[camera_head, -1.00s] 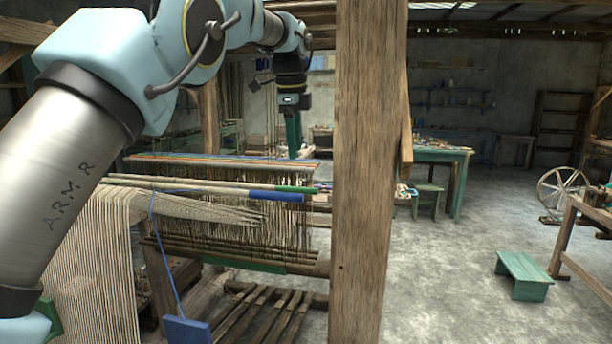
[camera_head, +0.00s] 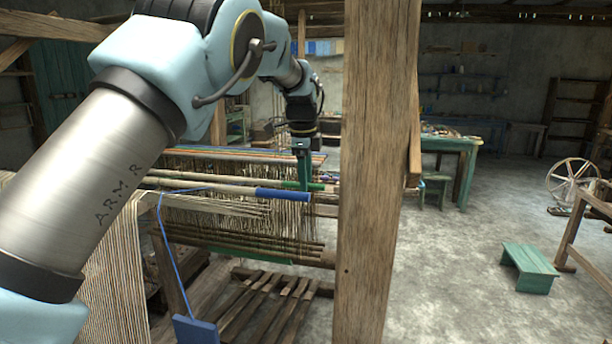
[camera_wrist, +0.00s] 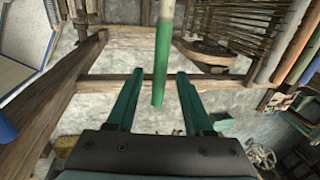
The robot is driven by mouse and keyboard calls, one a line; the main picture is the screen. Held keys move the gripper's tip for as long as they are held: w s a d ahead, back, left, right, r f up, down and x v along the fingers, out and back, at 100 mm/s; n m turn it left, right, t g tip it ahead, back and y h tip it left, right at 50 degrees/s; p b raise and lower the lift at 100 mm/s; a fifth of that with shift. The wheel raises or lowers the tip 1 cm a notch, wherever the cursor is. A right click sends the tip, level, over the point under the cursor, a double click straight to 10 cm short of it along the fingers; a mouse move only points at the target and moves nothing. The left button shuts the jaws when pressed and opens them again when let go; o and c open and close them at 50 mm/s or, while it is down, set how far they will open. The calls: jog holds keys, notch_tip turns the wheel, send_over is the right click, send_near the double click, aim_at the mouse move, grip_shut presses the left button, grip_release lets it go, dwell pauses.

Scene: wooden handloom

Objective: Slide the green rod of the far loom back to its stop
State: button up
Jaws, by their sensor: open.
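The green-ended rod (camera_head: 316,187) lies across the loom's warp threads, just behind a blue-ended rod (camera_head: 283,195). My gripper (camera_head: 304,186) points down at the green end, with its teal fingers at rod height. In the wrist view the green end (camera_wrist: 161,65) lies between the two spread fingers of my gripper (camera_wrist: 160,76), with a gap on both sides. The gripper is open and holds nothing. The stop of the rod cannot be made out.
A wooden post (camera_head: 378,180) stands right of the gripper, close to the rod ends. A blue block (camera_head: 194,330) hangs on a cord below the loom. A low green bench (camera_head: 529,268) stands on the open floor at right.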

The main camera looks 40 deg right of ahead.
jog(key=shift+c, duration=0.3)
grip_shut()
dwell(1.1)
